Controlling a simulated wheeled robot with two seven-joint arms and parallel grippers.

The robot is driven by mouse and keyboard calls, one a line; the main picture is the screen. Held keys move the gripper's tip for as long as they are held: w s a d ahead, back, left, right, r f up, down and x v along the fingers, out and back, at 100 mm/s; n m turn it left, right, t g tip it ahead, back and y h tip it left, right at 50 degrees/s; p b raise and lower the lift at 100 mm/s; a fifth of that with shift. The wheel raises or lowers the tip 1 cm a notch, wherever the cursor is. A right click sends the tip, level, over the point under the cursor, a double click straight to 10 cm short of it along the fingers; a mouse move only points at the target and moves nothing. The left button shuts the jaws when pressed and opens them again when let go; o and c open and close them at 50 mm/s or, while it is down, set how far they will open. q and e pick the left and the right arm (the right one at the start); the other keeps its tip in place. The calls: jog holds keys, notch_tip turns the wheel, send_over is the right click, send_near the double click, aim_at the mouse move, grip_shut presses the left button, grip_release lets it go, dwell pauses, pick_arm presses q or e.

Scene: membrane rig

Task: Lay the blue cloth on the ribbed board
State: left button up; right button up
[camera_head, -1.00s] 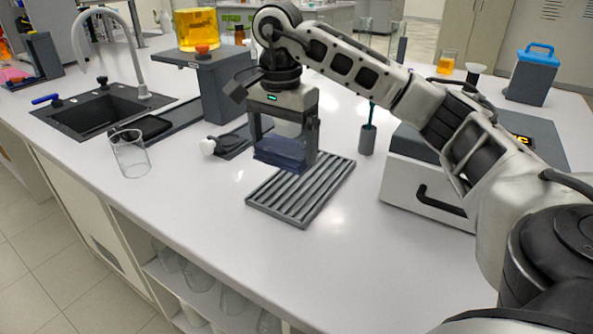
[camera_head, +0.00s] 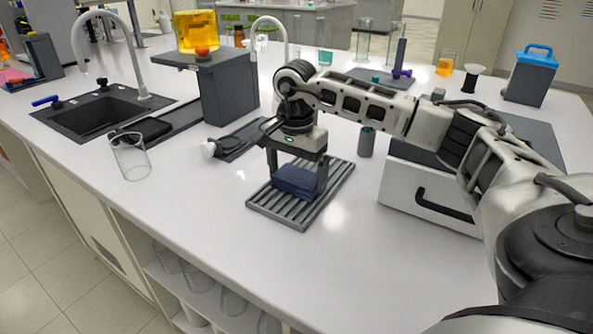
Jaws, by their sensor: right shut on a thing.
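The blue cloth (camera_head: 296,181) is a dark blue folded bundle over the far half of the ribbed board. The ribbed board (camera_head: 283,208) is a grey slatted rectangle lying flat on the white bench. My right gripper (camera_head: 297,187) points down over the board, its fingers on either side of the cloth and shut on it. The cloth looks to be at or very near the ribs; I cannot tell whether it rests on them. My left gripper is out of view.
A clear beaker (camera_head: 130,157) stands left on the bench, near the sink (camera_head: 100,112). A grey stand (camera_head: 228,90) carries a container of yellow liquid. A grey-white box (camera_head: 425,195) is to the right. The bench in front of the board is clear.

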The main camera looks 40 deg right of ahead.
aim_at(296, 178)
jog(key=shift+f, duration=0.2)
jog(key=o, duration=0.9)
jog(key=shift+r, duration=0.1)
notch_tip(296, 178, up, 12)
jog(key=shift+a+r, duration=0.1)
jog(key=shift+r, duration=0.1)
